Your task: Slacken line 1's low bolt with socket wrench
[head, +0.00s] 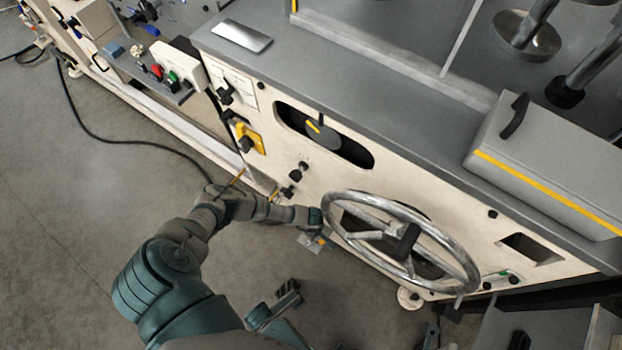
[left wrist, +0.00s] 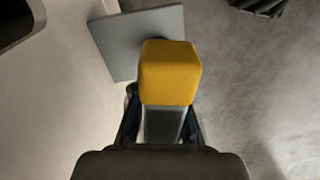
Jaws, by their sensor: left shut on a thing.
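My left gripper (head: 308,218) is low on the cream machine face, just left of the handwheel. In the left wrist view my left gripper (left wrist: 160,125) is shut on a grey bar-like piece with a yellow block (left wrist: 170,72) at its end. I take this to be the socket wrench, but its socket end is hidden. A grey square plate (left wrist: 112,42) shows behind the yellow block. In the head view a small grey plate (head: 310,243) shows just below the gripper. I cannot make out the low bolt.
A large metal handwheel (head: 402,240) stands out from the machine face, close to the right of my left gripper. A yellow-backed switch (head: 249,138) and small knobs (head: 300,171) sit above. A black cable (head: 95,130) lies on the floor. Open floor (head: 70,240) is at left.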

